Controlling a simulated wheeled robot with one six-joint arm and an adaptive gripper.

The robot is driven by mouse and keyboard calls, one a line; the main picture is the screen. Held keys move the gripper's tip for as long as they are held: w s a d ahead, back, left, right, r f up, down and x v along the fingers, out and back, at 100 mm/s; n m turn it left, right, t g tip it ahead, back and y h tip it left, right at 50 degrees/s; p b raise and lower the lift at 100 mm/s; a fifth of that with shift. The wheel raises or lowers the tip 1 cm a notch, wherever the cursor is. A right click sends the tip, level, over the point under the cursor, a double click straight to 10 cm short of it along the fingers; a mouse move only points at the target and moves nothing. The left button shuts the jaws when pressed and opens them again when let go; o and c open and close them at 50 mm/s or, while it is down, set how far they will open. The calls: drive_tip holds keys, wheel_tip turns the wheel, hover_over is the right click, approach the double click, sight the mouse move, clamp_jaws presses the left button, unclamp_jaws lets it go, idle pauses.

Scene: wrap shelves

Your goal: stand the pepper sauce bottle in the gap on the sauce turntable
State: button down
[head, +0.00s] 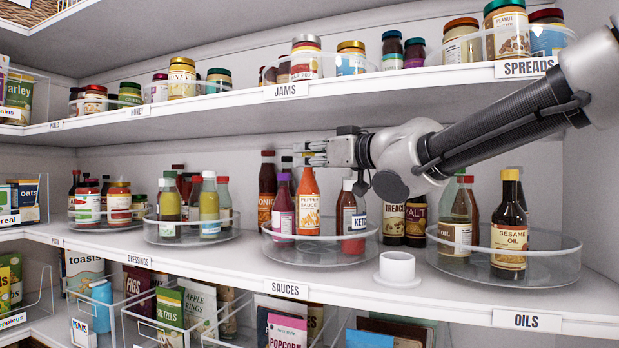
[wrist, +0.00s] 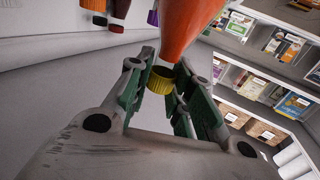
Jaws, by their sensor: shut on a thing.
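The pepper sauce bottle (head: 307,205) is orange-red with a cream label and stands upright in the sauce turntable's ring (head: 330,238). My gripper (head: 309,153) reaches in from the right and is shut on the bottle's top. In the wrist view the orange bottle (wrist: 190,28) shows its yellow cap (wrist: 161,80) between my fingers (wrist: 160,85). I cannot tell whether its base touches the turntable.
A white round holder (head: 397,270) stands at the shelf's front edge, right of the SAUCES label (head: 286,289). The oils turntable (head: 545,262) is at the right, with a sesame oil bottle (head: 509,225). The dressings turntable (head: 190,237) is at the left. The jams shelf (head: 230,103) is above.

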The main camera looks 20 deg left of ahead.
drive_tip(key=shift+f, duration=2.35)
drive_tip(key=c, duration=1.3)
unclamp_jaws()
approach(314, 177)
drive_tip(key=shift+s+d, duration=0.1)
drive_tip(key=shift+d, duration=0.25)
